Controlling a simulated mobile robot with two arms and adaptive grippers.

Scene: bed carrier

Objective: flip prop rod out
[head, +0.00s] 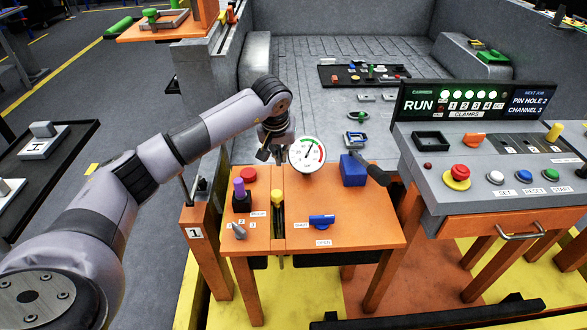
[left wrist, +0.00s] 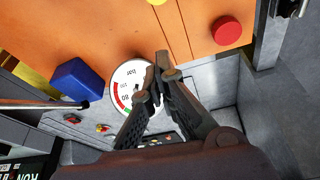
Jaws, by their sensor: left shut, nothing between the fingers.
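My left gripper (head: 272,152) hangs at the back edge of the orange console (head: 350,225), left of the white pressure gauge (head: 307,154). In the left wrist view its fingertips (left wrist: 165,68) are together and empty, in front of the gauge (left wrist: 126,88). Another thin metal rod (left wrist: 40,103) enters the left wrist view from the left, near the blue block (left wrist: 82,80). I cannot tell which is the prop rod. My right gripper is not in view.
The console carries a red button (head: 249,174), a purple-topped lever (head: 239,188), a yellow-topped lever (head: 277,198), a blue handle (head: 322,221) and a blue block (head: 353,170). A grey control desk (head: 480,155) stands at right.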

